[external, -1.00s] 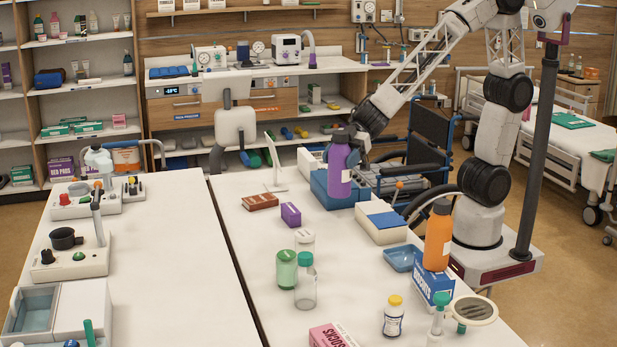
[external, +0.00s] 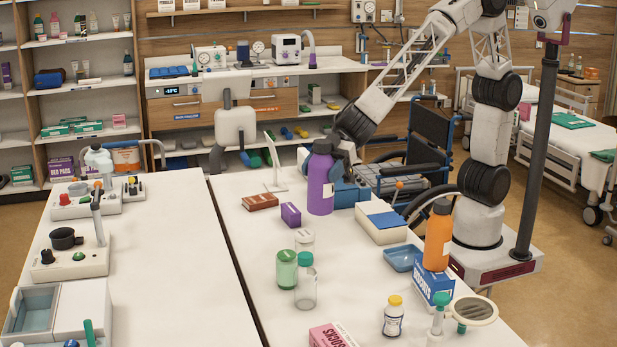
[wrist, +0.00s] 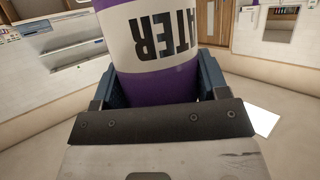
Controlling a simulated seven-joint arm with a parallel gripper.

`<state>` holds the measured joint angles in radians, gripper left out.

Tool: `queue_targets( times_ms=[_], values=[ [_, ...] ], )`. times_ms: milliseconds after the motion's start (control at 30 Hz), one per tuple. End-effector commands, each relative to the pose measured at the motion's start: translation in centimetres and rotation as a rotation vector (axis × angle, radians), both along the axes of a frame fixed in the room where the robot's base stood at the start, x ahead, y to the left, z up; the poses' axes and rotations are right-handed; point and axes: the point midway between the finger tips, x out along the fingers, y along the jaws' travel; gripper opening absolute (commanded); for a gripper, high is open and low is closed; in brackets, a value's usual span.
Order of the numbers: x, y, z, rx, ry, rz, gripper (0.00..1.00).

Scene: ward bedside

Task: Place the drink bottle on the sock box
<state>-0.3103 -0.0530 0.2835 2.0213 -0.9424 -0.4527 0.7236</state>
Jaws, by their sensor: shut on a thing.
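The purple drink bottle (external: 320,184) with a dark cap is upright in my gripper (external: 337,160). It also shows in the wrist view (wrist: 165,75), with a white label reading "ATER" upside down, between my fingers (wrist: 160,85). In the external view the bottle hides part of my fingers. The bottle is left of a blue box; I cannot tell whether its base touches the table. The pink sock box (external: 330,337) lies at the near edge of the external view, partly cut off, well in front of the bottle, with nothing seen on it.
A green jar (external: 287,270) and clear bottles stand between the bottle and the sock box. A purple box (external: 291,214) is close left of the bottle. A white pill bottle (external: 393,318) stands right of the sock box. An orange bottle (external: 438,236) stands near the right edge.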

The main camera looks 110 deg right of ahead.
Motion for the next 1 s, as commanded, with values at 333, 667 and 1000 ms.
queue_targets(
  times_ms=[333,667,1000],
  values=[
    [4.0,10.7,0.0,0.003,0.0,0.03,0.35],
    [5.9,21.4,-0.8,0.002,0.011,0.059,0.35],
    [6.1,28.9,-1.9,0.0,0.026,0.081,0.35]
  ],
)
